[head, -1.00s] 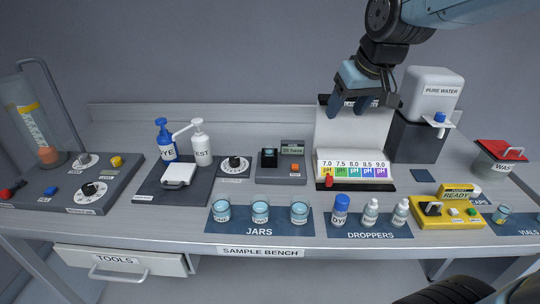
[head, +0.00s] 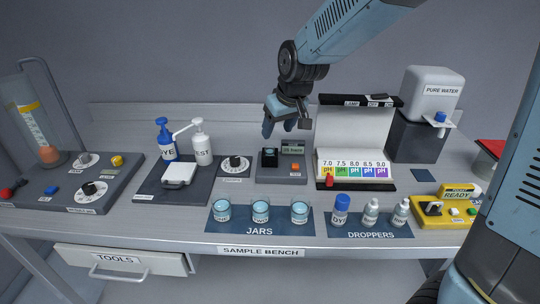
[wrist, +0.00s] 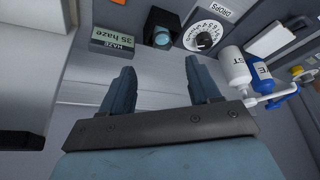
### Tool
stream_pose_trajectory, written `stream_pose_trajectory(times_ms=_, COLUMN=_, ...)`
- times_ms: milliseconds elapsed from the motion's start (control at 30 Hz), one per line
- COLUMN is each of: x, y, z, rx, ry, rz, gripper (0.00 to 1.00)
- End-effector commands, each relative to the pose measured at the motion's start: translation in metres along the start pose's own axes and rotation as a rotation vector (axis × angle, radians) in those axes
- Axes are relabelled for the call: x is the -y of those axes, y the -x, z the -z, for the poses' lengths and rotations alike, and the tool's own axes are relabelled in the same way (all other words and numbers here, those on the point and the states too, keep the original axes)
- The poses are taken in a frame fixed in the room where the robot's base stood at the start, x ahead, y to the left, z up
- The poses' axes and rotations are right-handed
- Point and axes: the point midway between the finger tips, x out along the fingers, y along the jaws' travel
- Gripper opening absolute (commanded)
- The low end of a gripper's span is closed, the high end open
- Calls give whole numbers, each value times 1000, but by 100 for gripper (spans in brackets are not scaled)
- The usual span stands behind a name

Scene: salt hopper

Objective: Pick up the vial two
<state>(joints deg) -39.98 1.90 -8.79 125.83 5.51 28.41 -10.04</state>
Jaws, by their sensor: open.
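My gripper (head: 287,127) is open and empty, hanging high at the back of the bench above the haze meter (head: 292,149). In the wrist view its two fingers (wrist: 159,75) are spread with bare bench between them. The meter's black well (wrist: 162,29) lies beyond the fingertips in that view, with a small pale-blue glassy thing (wrist: 161,37) in it. I cannot tell whether this is vial two. The vials mat at the right end of the bench is hidden behind my arm in the head view, so no labelled vial shows.
A white-backed pH card stand (head: 352,145) stands right of the meter. Left are the dye and test pump bottles (head: 203,150) and a dial (head: 235,163). Jars (head: 260,211) and droppers (head: 370,214) line the front. The purifier (head: 430,95) is at back right.

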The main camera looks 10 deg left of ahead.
Motion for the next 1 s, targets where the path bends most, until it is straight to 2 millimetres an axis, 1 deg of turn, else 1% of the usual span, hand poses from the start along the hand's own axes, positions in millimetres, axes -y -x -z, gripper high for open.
stream_pose_trajectory(times_ms=33, x=0, y=-7, z=0, rx=3, ry=-1, rz=0, gripper=62)
stream_pose_trajectory(times_ms=100, x=0, y=-13, z=0, rx=2, ry=-1, rz=1, gripper=62)
stream_pose_trajectory(times_ms=367, x=1, y=-26, z=-1, rx=1, ry=0, rz=0, gripper=62)
stream_pose_trajectory(times_ms=600, x=5, y=-57, z=-3, rx=3, ry=0, rz=0, gripper=62)
stream_pose_trajectory(times_ms=700, x=5, y=-66, z=-3, rx=2, ry=-1, rz=0, gripper=62)
stream_pose_trajectory(times_ms=800, x=5, y=-71, z=-3, rx=1, ry=0, rz=0, gripper=62)
stream_pose_trajectory(times_ms=1000, x=5, y=-72, z=-2, rx=-1, ry=0, rz=0, gripper=62)
